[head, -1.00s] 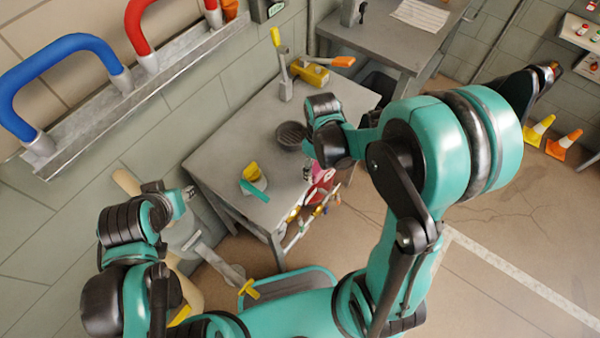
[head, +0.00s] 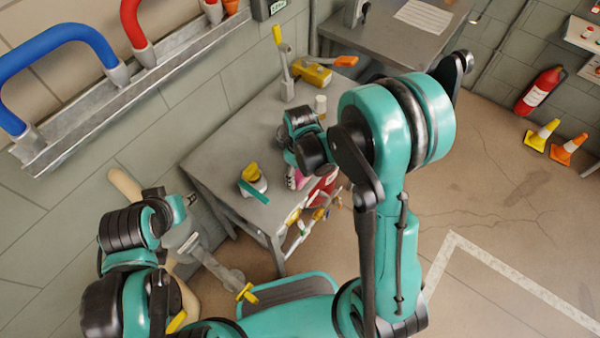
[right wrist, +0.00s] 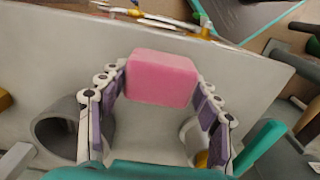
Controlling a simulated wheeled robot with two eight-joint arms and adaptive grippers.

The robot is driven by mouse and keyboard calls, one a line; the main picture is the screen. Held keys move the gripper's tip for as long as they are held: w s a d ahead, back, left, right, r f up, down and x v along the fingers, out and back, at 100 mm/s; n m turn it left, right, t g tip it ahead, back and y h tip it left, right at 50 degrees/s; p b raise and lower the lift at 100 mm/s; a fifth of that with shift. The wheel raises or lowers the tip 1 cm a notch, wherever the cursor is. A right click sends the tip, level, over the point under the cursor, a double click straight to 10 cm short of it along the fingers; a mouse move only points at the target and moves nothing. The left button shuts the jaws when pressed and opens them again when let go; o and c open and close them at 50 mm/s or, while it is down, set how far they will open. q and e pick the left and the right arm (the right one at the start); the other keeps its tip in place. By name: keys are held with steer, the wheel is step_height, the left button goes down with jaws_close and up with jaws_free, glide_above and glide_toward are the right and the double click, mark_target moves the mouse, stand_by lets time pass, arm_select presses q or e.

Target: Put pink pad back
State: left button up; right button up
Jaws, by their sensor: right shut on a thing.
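The pink pad (right wrist: 162,78) is a rounded block between the two fingers of my right gripper (right wrist: 160,82), which is shut on it. In the right wrist view the pad is above the grey table top (right wrist: 150,140); I cannot tell whether it touches it. In the head view a bit of pink (head: 297,179) shows below my right wrist, near the front right edge of the table (head: 215,165). The rest of the pad is hidden there by my arm. My left gripper (head: 188,203) is left of the table, away from the pad, and its jaw state is unclear.
A yellow and white item with a green part (head: 253,182) stands on the table's left side. A white cylinder (head: 320,104) and a yellow tool (head: 313,74) are at the back. A red thing (head: 322,190) and several tools hang at the front edge. A grey ring (right wrist: 60,130) lies nearby.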

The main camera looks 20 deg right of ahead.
steer(key=shift+f, duration=0.25)
steer(key=o, duration=1.3)
steer(key=shift+r, duration=0.1)
steer(key=shift+r, duration=0.35)
step_height(320, 180, up, 12)
steer(key=f+p, duration=0.1)
steer(key=p, duration=0.3)
steer(key=shift+s+d+r+m+t, duration=0.8)
steer(key=shift+s+r+m+t, duration=0.45)
steer(key=shift+s+r, duration=0.6)
steer(key=shift+s+d+r+m+t, duration=0.75)
steer(key=shift+s+r+m+t, duration=0.65)
steer(key=shift+r, duration=0.65)
steer(key=shift+s+d+r+m+t, duration=0.9)
steer(key=shift+s+r+m, duration=0.25)
steer(key=shift+s+r, duration=0.75)
